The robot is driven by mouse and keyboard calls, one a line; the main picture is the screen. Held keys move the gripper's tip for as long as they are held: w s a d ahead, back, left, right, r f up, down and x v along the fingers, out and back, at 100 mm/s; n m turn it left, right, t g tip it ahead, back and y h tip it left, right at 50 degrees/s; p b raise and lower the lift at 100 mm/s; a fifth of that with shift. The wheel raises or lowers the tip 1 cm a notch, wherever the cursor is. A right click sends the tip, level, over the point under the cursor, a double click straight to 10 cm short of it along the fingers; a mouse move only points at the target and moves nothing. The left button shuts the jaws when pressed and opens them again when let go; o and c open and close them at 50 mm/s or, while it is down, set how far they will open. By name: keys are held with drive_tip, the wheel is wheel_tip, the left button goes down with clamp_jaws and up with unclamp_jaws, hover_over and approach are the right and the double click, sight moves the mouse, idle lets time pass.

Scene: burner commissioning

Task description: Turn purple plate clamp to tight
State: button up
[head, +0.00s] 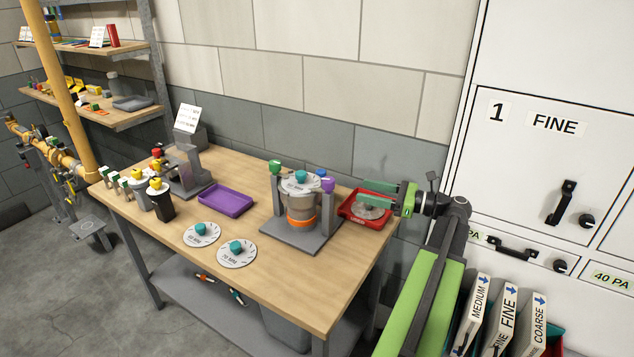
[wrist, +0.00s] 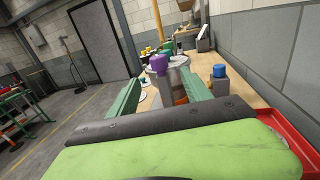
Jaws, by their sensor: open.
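The purple plate clamp (head: 327,184) is a small purple knob on a post at the right side of a grey test stand (head: 292,232). It also shows in the wrist view (wrist: 158,64), ahead of my fingers. The stand holds a grey cylinder (head: 301,212) with an orange band, topped by a white marked plate (head: 300,183) with a teal knob. My gripper (head: 362,198) is open and empty, right of the purple clamp and above the red tray. In the wrist view, its green fingers (wrist: 160,92) lie apart on either side of the clamp's line, short of it. The clamp's tightness cannot be read.
A green clamp (head: 275,168) and a blue clamp (head: 317,173) stand on the same stand. A red tray (head: 352,212) holding a grey disc lies below my gripper. Two marked discs (head: 236,255) and a purple tray (head: 226,200) lie leftward. White cabinets (head: 545,150) stand at the right.

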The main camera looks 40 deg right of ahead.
sight(319, 188)
drive_tip(key=x, duration=1.5)
drive_tip(key=shift+w+a, duration=0.1)
clamp_jaws()
drive_tip(key=shift+a+m+t+h, duration=0.1)
drive_tip(key=shift+m+t+h, duration=0.25)
drive_tip(key=shift+h, duration=0.25)
drive_tip(key=m+h, duration=0.2)
drive_tip(key=h, duration=0.1)
drive_tip(key=shift+t, duration=0.35)
drive_tip(key=shift+w+d+m+h, duration=0.1)
drive_tip(key=shift+d+m+h, duration=0.25)
drive_tip(key=shift+m+h, duration=0.35)
drive_tip(key=shift+d+m+h, duration=0.35)
drive_tip(key=shift+h, duration=0.55)
